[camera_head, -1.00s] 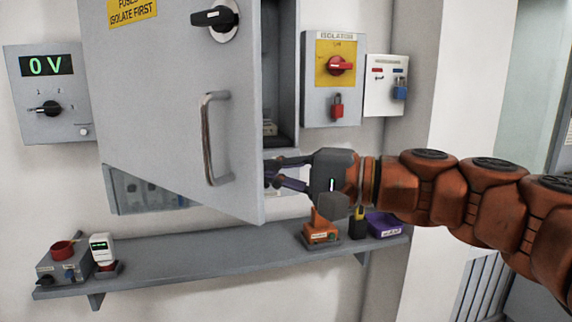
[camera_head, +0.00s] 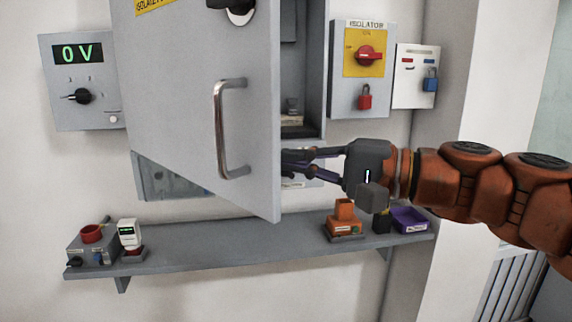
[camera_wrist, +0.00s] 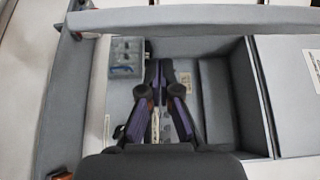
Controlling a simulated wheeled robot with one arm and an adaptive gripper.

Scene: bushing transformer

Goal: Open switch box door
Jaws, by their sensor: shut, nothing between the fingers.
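The grey switch box door (camera_head: 195,100) stands partly open in the head view, swung out towards me. It has a metal bar handle (camera_head: 224,130) and a black knob (camera_head: 232,8) near the top. The box interior (camera_head: 302,70) shows to the right of the door's free edge. My gripper (camera_head: 290,163) is at that free edge, low down, with its fingertips partly hidden behind the door. It is shut and empty. In the wrist view my gripper (camera_wrist: 163,75) points forward with its fingers together. I cannot tell whether it touches the door.
A shelf (camera_head: 210,245) runs below with small devices at both ends. A red isolator switch (camera_head: 368,55) and a padlocked white box (camera_head: 415,75) are on the wall at right. A voltage display panel (camera_head: 78,80) is at left.

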